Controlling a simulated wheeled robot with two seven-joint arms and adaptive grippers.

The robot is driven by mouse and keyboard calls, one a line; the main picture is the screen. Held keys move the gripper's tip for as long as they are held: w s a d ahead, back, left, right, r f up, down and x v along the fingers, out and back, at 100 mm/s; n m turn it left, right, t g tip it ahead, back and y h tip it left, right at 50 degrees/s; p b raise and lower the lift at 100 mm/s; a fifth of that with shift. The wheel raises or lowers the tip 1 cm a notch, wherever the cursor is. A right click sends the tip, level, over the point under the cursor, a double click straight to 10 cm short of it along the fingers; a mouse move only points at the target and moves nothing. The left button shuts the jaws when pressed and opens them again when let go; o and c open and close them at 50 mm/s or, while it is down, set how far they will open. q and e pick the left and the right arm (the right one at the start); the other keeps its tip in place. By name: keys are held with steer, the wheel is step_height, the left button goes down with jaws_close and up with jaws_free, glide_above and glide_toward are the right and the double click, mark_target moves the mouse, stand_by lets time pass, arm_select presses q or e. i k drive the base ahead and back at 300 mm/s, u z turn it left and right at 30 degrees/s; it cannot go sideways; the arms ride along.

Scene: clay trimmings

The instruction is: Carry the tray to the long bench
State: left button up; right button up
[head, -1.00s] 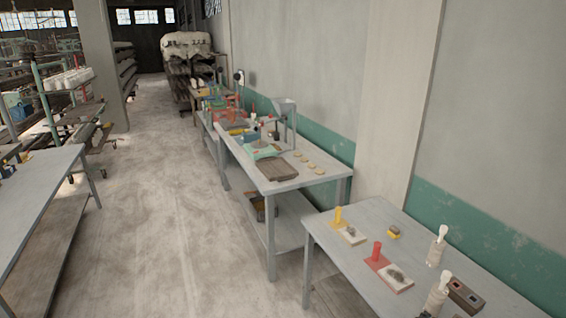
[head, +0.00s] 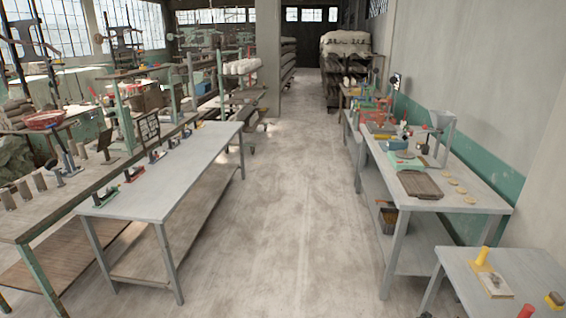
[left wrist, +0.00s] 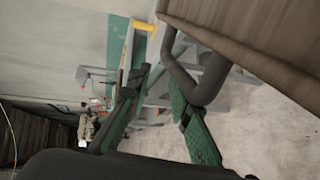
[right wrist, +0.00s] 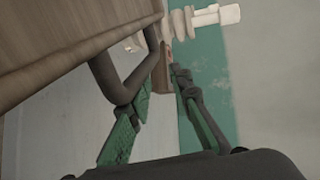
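The tray is below the head view. A brown wooden side of the tray (left wrist: 255,38) fills the upper right of the left wrist view and the upper left of the right wrist view (right wrist: 62,45). Each end has a dark looped handle. My left gripper (left wrist: 160,80) has its green-backed fingers drawn in around one handle. My right gripper (right wrist: 163,78) is likewise at the other handle. The handles partly hide the finger contact. A long grey bench (head: 190,150) stands left of the aisle in the head view; its top is mostly bare, with small tools along its far-left edge.
A grey work table (head: 485,190) with a brown board and round pieces stands at the right wall. A nearer table (head: 500,265) at lower right holds a yellow-handled piece. The concrete aisle (head: 290,200) between is clear. A pillar and loaded racks stand farther back.

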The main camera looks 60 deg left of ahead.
mark_target(168, 182)
steer(key=u, duration=1.95)
steer(key=i, duration=5.75)
